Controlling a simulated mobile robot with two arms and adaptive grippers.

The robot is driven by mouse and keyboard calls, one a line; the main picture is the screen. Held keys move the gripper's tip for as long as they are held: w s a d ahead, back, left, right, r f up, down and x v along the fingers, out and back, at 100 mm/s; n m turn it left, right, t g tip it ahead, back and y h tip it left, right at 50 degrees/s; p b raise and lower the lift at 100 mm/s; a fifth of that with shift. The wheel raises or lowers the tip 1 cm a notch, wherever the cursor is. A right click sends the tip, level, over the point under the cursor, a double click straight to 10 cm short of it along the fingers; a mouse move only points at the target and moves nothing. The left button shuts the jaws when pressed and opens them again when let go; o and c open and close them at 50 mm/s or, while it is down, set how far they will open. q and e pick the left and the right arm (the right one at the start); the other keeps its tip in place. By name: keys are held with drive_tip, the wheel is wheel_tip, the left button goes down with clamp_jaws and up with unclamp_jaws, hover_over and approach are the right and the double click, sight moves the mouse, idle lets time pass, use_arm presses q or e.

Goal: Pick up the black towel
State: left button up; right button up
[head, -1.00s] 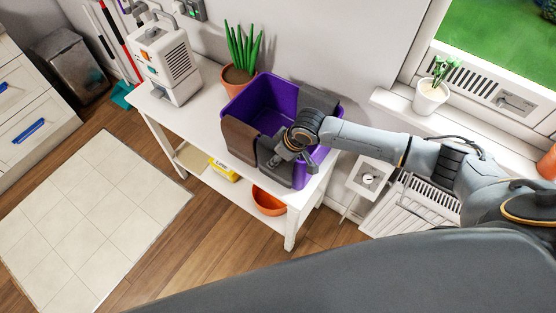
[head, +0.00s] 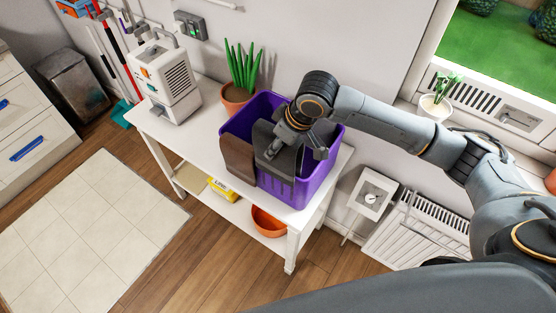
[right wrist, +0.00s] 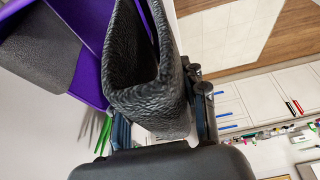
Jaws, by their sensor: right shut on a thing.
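The black towel (head: 284,166) hangs in a fold from my right gripper (head: 290,143), at the front of the purple bin (head: 319,178). In the right wrist view the black towel (right wrist: 148,98) is pinched between the fingers of my right gripper (right wrist: 165,125), its textured loop standing out toward the bin (right wrist: 92,35). I cannot tell whether its lower edge still touches the bin. A brown towel (head: 238,160) drapes over the bin's left front wall. A dark grey towel (right wrist: 40,48) shows at the bin in the right wrist view. My left gripper is out of view.
The bin stands on a white table (head: 213,118) beside a potted plant (head: 238,88) and a white appliance (head: 165,80). A yellow box (head: 222,189) and an orange bowl (head: 268,221) are on the lower shelf. A radiator (head: 416,228) stands right.

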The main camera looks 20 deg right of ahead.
wheel_tip(320, 180, up, 15)
drive_tip(key=b, duration=0.2)
